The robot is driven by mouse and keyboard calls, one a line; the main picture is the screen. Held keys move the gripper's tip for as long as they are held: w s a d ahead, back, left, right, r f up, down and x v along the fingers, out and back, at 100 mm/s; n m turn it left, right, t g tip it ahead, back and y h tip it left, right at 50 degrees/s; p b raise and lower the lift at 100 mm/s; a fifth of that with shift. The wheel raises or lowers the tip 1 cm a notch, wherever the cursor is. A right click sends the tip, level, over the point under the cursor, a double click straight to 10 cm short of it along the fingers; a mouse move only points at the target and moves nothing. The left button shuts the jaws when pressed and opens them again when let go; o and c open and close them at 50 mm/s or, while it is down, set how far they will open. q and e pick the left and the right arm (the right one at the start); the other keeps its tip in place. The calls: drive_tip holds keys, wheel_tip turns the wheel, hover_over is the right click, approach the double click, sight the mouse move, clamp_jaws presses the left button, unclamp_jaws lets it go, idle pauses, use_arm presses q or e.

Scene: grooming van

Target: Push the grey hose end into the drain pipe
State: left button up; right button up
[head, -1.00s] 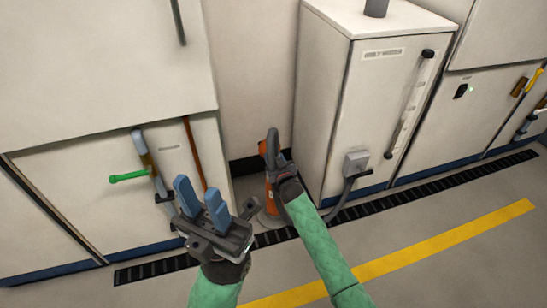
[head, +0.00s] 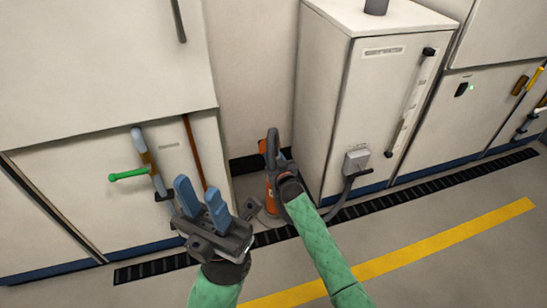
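The grey hose end (head: 271,147) stands up in the recess between the cabinets. An orange upright pipe (head: 269,198), which looks like the drain pipe, is directly behind and below it. My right gripper (head: 282,160) is at the hose end and appears shut on it; its fingers are mostly hidden. From this angle I cannot tell whether the hose end is inside the pipe mouth or in front of it. My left gripper (head: 201,203) is empty, its two blue fingers apart, in front of the left cabinet.
A white cabinet (head: 335,110) stands right of the recess, with a grey box (head: 356,160) and hose on its front. A pipe with a green handle (head: 128,174) sticks out at left. A dark floor grating (head: 400,194) runs along the cabinets. The floor around the yellow stripe (head: 430,246) is clear.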

drive_tip(key=shift+f, duration=0.25)
drive_tip(key=o, duration=1.2)
drive_tip(key=shift+o, duration=0.2)
